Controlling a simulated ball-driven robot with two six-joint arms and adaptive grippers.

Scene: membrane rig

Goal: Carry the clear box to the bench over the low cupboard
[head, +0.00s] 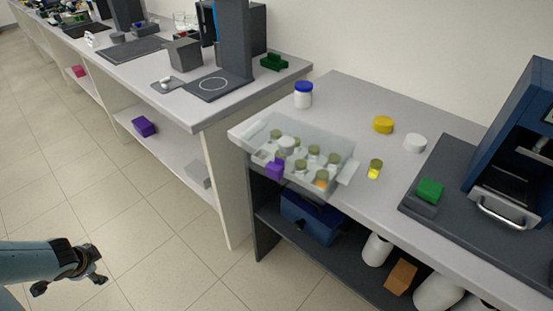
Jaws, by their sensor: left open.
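The clear box (325,193) stands on the front left part of the near bench (340,93). Inside it are several small jars with olive lids and some purple and orange items. A low dark cupboard space (268,203) is under this bench, with a blue case (308,219) and white bottles in it. My left gripper (72,283) is open and empty over the floor at the lower left, well apart from the box. My right gripper is not in view.
A white jar with a blue lid (303,95), a yellow lid (383,124), a white lid (414,143) and a small yellow vial (375,169) stand near the box. A blue machine (520,130) is at right. The tiled floor (130,190) is clear.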

